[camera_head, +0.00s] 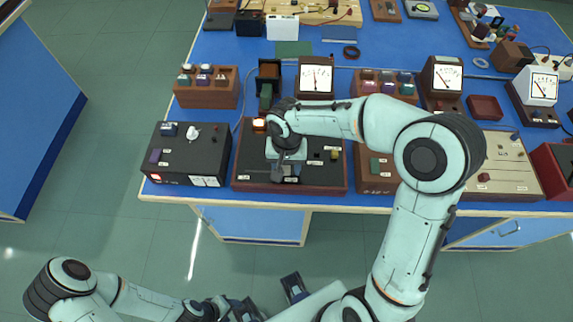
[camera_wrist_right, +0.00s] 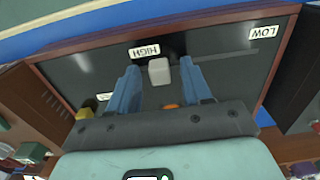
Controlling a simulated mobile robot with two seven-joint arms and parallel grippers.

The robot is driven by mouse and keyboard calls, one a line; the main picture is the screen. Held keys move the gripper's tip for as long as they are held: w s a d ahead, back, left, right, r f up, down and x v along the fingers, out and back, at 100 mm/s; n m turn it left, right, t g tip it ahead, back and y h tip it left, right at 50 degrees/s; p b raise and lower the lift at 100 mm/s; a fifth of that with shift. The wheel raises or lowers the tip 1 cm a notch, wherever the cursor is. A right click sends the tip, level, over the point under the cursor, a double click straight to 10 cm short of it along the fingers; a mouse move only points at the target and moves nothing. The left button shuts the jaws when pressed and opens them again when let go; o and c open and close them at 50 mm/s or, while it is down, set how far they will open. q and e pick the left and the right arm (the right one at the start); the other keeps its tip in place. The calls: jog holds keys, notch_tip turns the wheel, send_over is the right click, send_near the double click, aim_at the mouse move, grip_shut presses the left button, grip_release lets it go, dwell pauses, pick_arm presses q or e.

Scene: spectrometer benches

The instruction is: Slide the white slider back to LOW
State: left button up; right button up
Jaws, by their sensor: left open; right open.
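The white slider (camera_wrist_right: 159,71) is a small pale block beside the HIGH label (camera_wrist_right: 144,52) in the right wrist view. The LOW label (camera_wrist_right: 263,32) is at the panel's far right in that view. My right gripper (camera_wrist_right: 160,80) is open, with one blue finger on each side of the slider. Whether either finger touches it I cannot tell. In the head view my right gripper (camera_head: 286,172) is over the front of the black panel (camera_head: 319,175) and hides the slider. My left gripper (camera_head: 268,300) is open, low in the head view, away from the bench.
A dark box (camera_head: 188,150) with a white knob stands left of the panel, and a brown box (camera_head: 374,182) stands close at its right. Bare blue bench shows at the front left edge.

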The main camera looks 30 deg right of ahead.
aim_at(247, 171)
grip_shut()
jog(key=w+a, duration=0.2)
jog(key=a, duration=0.1)
jog(key=w+a, duration=0.1)
jog(key=a, duration=0.2)
jog(key=w+a, duration=0.2)
jog(key=a, duration=0.1)
jog(key=shift+w+a, duration=0.25)
jog(key=shift+w, duration=0.1)
pick_arm(q)
jog(key=shift+w+d+r, duration=0.1)
jog(key=shift+r, duration=0.2)
pick_arm(e)
grip_release()
jog(key=shift+a, duration=0.1)
jog(key=shift+r, duration=0.1)
pick_arm(q)
jog(key=shift+w+r+p, duration=0.5)
jog(key=shift+r+p, duration=0.35)
jog(key=shift+p, duration=0.15)
pick_arm(e)
notch_tip(247, 171, up, 13)
pick_arm(q)
jog(key=shift+s, duration=0.15)
